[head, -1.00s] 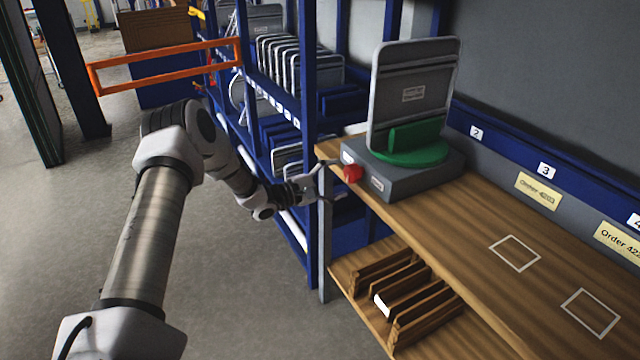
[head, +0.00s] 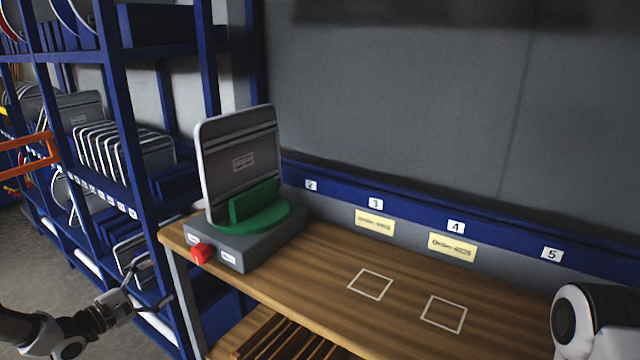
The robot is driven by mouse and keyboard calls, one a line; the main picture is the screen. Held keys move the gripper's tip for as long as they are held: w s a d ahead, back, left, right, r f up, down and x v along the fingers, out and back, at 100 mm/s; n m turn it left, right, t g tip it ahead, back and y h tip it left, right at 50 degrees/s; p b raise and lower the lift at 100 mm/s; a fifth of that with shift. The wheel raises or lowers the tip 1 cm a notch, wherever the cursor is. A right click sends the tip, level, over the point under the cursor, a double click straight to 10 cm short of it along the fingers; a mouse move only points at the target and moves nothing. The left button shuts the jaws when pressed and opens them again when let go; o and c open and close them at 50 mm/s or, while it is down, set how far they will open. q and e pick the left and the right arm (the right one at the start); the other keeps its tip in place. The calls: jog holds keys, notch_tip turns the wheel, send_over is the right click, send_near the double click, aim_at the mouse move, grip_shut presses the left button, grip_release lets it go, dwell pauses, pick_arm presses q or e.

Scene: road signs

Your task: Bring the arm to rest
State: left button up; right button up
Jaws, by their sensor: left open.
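My left gripper (head: 146,291) is at the lower left, in front of the blue shelf rack and left of the workbench. Its fingers are apart and nothing is between them. Part of my right arm (head: 590,322) shows at the lower right edge; its gripper is out of view. A grey sign panel (head: 240,152) stands upright in a green holder (head: 262,214) on a grey base box (head: 262,246) with a red button (head: 202,253). The left gripper is apart from the box.
The wooden workbench (head: 320,280) has two white outlined squares and a clear top there. A slotted wooden rack (head: 285,342) sits below it. The blue shelf rack (head: 125,150) holds several sign panels. An orange frame (head: 30,155) juts in at the left. Numbered labels line the wall rail.

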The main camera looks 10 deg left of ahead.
pick_arm(q)
jog(key=s+d+f+m+g, duration=0.1)
jog(key=s+d+f+g, duration=0.15)
jog(key=d+f, duration=0.4)
jog(key=s+d+f+m+g+p, duration=0.1)
jog(key=s+d+f+g, duration=0.2)
jog(key=d, duration=0.7)
jog(key=s+d+f+m+g, duration=0.1)
jog(key=d+f+g, duration=0.2)
jog(key=d+f, duration=0.4)
jog(key=s+d+f+m+g+y, duration=0.2)
jog(key=s+d+f+m+g, duration=0.15)
jog(key=s, duration=0.65)
jog(key=s+d+f+m+g+y, duration=0.2)
jog(key=s+f+m, duration=0.15)
jog(key=s, duration=0.55)
jog(key=s+a+m+g+y, duration=0.2)
jog(key=s+a+m+y, duration=0.1)
jog(key=s+m, duration=0.6)
jog(key=shift+a+g+p, duration=0.3)
jog(key=shift+a+p, duration=0.15)
jog(key=shift+a, duration=0.35)
jog(key=shift+w, duration=0.1)
